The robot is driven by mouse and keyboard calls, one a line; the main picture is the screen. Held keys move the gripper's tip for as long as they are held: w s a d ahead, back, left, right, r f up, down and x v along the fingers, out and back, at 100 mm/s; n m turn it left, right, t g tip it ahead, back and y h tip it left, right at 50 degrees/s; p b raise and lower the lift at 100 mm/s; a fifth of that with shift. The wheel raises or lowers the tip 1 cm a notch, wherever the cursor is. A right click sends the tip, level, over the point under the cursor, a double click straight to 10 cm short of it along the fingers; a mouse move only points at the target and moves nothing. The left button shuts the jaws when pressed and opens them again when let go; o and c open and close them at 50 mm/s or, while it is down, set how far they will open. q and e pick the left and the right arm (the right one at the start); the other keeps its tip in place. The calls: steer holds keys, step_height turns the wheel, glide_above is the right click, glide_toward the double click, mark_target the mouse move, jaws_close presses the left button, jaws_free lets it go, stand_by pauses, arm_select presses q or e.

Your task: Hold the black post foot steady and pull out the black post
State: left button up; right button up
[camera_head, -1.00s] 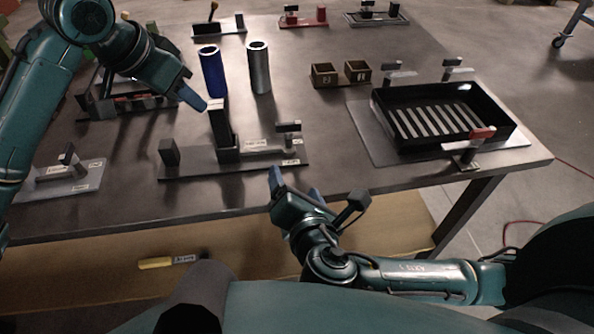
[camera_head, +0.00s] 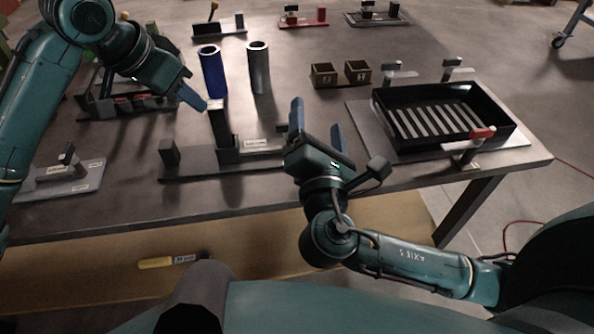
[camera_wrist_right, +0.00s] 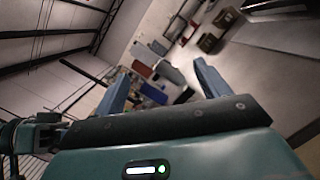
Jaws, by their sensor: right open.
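The black post (camera_head: 219,124) stands upright in the black post foot (camera_head: 228,155), on a long dark base plate (camera_head: 195,170) near the front of the table. My left gripper (camera_head: 203,104) is beside the post's top, its tip at or very near the top edge. Whether it touches, and whether it is open, cannot be told. My right gripper (camera_head: 317,117) is open and empty at the right end of the base plate, fingers pointing up and away. It hides that end of the plate. Its two spread fingers also show in the right wrist view (camera_wrist_right: 162,78).
A blue cylinder (camera_head: 212,74) and a grey cylinder (camera_head: 259,70) stand behind the post. Two small brass boxes (camera_head: 324,75) and a black slotted tray (camera_head: 390,125) are to the right. A small grey fixture (camera_head: 85,183) is at the left. A yellow-handled tool (camera_head: 156,263) lies below.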

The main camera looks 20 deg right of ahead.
steer(key=a+f+n, duration=0.1)
steer(key=f+n, duration=0.1)
steer(key=n, duration=0.1)
steer(key=s+a+f+n+y, duration=0.1)
steer(key=a+f+n, duration=0.1)
steer(key=f+n, duration=0.1)
steer(key=s+a+f+n+g+y, duration=0.1)
steer(key=f+n, duration=0.1)
steer(key=n, duration=0.1)
steer(key=shift+s+a+f+n, duration=0.2)
steer(key=shift+n, duration=0.2)
steer(key=w, duration=0.4)
steer(key=w+d, duration=0.1)
steer(key=w, duration=0.7)
steer(key=shift+w+d, duration=0.35)
steer(key=shift+d, duration=0.05)
steer(key=shift+c, duration=0.5)
steer(key=c, duration=1.5)
